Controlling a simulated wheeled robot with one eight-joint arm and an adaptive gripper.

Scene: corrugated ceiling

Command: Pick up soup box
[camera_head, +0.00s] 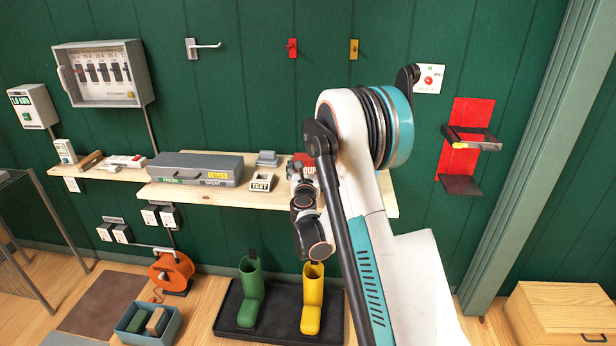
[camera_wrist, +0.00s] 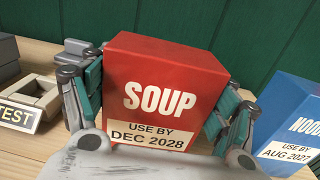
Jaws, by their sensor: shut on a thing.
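The red soup box (camera_wrist: 165,80), labelled "SOUP" and "USE BY DEC 2028", stands between my gripper's fingers in the wrist view. My gripper (camera_wrist: 160,120) is shut on it, with one finger against each side. The box looks slightly tilted in that view, and I cannot tell whether its base touches the shelf. In the head view, part of the red box (camera_head: 305,160) shows at the wooden shelf (camera_head: 380,198), mostly hidden behind my arm.
A blue noodle box (camera_wrist: 292,120) stands close to the right of the soup box. A "TEST" holder (camera_head: 262,183) is to the left on the shelf, beside a grey case (camera_head: 195,166).

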